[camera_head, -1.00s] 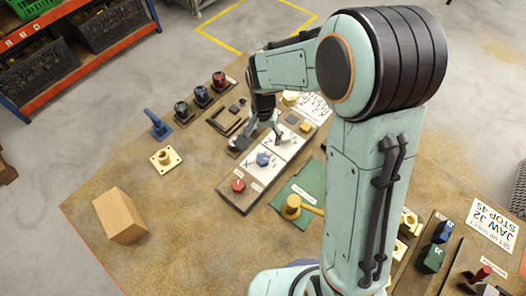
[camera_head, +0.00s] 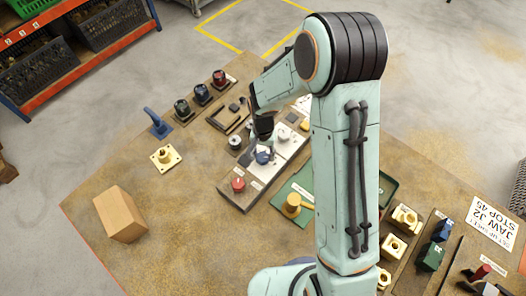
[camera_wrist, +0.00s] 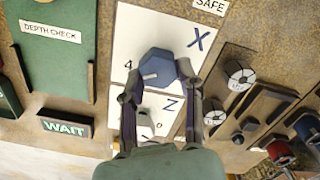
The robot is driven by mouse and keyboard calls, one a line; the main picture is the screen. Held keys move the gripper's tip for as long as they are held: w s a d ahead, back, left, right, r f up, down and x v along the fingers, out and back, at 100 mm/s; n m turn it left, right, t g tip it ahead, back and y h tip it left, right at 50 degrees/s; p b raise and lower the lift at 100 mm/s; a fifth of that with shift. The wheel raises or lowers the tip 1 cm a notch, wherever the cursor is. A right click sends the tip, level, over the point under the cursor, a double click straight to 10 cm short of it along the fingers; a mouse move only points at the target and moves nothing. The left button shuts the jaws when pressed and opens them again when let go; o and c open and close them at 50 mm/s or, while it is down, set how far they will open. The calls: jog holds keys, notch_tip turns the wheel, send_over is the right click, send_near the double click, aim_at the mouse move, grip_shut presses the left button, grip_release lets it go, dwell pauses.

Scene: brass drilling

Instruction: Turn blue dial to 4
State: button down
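The blue dial (camera_head: 263,157) sits on a white plate marked X on the panel. In the wrist view the blue dial (camera_wrist: 160,64) is a faceted knob with a pale pointer line toward its lower left. A printed 4 stands left of the dial. My gripper (camera_wrist: 161,94) is open, its two fingers apart at the near left and near right of the dial. I cannot tell whether they touch it. In the head view my gripper (camera_head: 264,146) points down just behind the dial and partly hides the panel.
A pale dial (camera_wrist: 147,124) on the Z plate lies between my fingers' bases. A red knob (camera_head: 238,185) is at the panel's near end.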

aim_at(263, 155)
jog(key=shift+n, duration=0.7)
jog(key=c, duration=0.7)
grip_release()
notch_tip(263, 155, up, 12)
